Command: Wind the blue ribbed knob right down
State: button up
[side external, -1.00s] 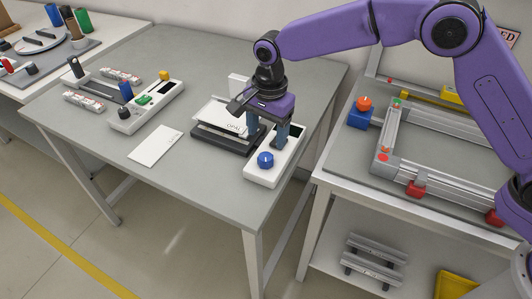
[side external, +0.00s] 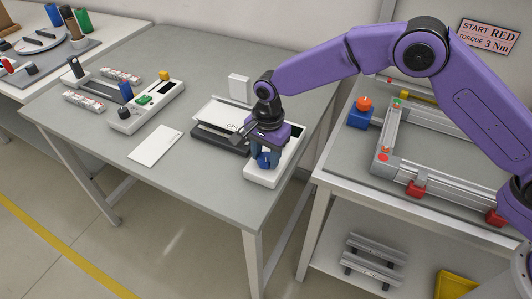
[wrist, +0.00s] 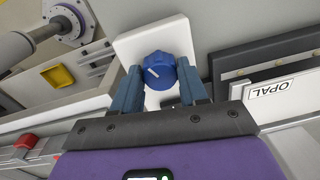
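The blue ribbed knob (wrist: 160,71) sits on a white box (wrist: 124,46) in the wrist view. A white pointer line on its top points to the left there. My gripper (wrist: 159,68) is open, with one fingertip on each side of the knob and a narrow gap showing at the left. In the side view the knob (side external: 264,161) shows partly between the fingers of my gripper (side external: 265,158), low over the white box (side external: 264,178). The fingers hide part of the knob and the box.
A dark tray with a white panel (side external: 221,113) stands just left of the box; its OPAL label (wrist: 275,94) shows in the wrist view. A white card (side external: 155,146) and a control box (side external: 150,104) lie further left. A frame fixture (side external: 390,140) is on the right bench.

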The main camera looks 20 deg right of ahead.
jog(key=c, duration=0.3)
jog(key=shift+n, duration=0.3)
